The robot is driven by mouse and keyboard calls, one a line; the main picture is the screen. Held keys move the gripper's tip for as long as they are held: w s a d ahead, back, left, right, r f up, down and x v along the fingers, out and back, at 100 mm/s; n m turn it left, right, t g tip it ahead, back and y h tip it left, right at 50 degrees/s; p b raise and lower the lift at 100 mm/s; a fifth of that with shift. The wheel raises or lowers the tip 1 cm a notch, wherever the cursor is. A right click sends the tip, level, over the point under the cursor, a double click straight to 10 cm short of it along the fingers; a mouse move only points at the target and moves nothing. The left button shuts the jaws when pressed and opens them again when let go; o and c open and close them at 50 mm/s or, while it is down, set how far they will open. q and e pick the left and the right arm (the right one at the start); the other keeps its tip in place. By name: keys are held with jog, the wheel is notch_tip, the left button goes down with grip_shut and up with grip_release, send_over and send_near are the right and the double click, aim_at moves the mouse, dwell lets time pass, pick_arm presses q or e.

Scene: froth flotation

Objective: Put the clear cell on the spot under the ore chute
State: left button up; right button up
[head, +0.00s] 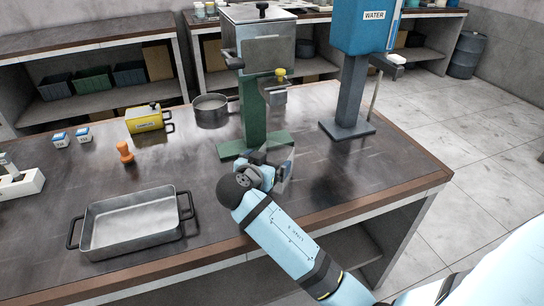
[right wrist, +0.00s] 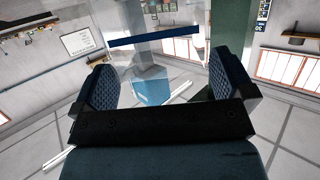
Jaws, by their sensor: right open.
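The clear cell (head: 285,167) stands under the ore chute (head: 274,91), close in front of the green stand (head: 256,115). It is see-through, and my right gripper partly hides it in the head view. In the right wrist view the clear cell (right wrist: 155,50) shows a dark blue band and lies ahead of and between my fingers. My right gripper (right wrist: 163,84) is open around its near side; I cannot tell whether a finger touches it. The spot under the chute is hidden by the gripper and cell. My left gripper is not in view.
A grey tray (head: 85,236) lies at the front left of the table. A pot (head: 211,124), a yellow box (head: 144,124) and an orange piece (head: 125,151) stand farther back. The blue water tank (head: 362,33) on its post is at the right. The table's right front is clear.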

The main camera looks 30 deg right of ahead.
pick_arm(q)
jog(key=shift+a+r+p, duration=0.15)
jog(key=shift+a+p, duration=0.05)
jog(key=shift+p, duration=0.5)
pick_arm(e)
jog(key=v, duration=0.8)
jog(key=shift+a, duration=0.2)
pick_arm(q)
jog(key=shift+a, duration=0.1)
pick_arm(e)
jog(key=shift+r, duration=0.1)
